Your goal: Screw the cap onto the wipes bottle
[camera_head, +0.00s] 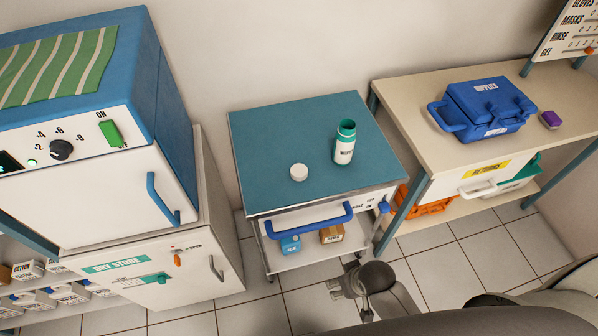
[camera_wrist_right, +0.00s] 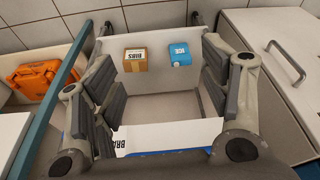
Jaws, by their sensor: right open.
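The wipes bottle (camera_head: 344,145) stands upright on the teal top of the small cart (camera_head: 262,135). It has a white body and a green, open neck. The white round cap (camera_head: 299,172) lies on the same top, to the left of the bottle and nearer the front edge, apart from it. My right gripper (camera_head: 349,284) is low in front of the cart, away from both, with nothing held. In the right wrist view its fingers (camera_wrist_right: 160,95) are spread wide, facing the cart's lower part. My left gripper is not in view.
The cart has a blue front handle (camera_head: 308,220); below are an ICE box (camera_head: 290,245) and a BIBS box (camera_head: 332,233). A white-and-blue cabinet (camera_head: 100,130) stands left. The right bench (camera_head: 415,120) carries a blue supplies case (camera_head: 485,110). Much of the teal top is clear.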

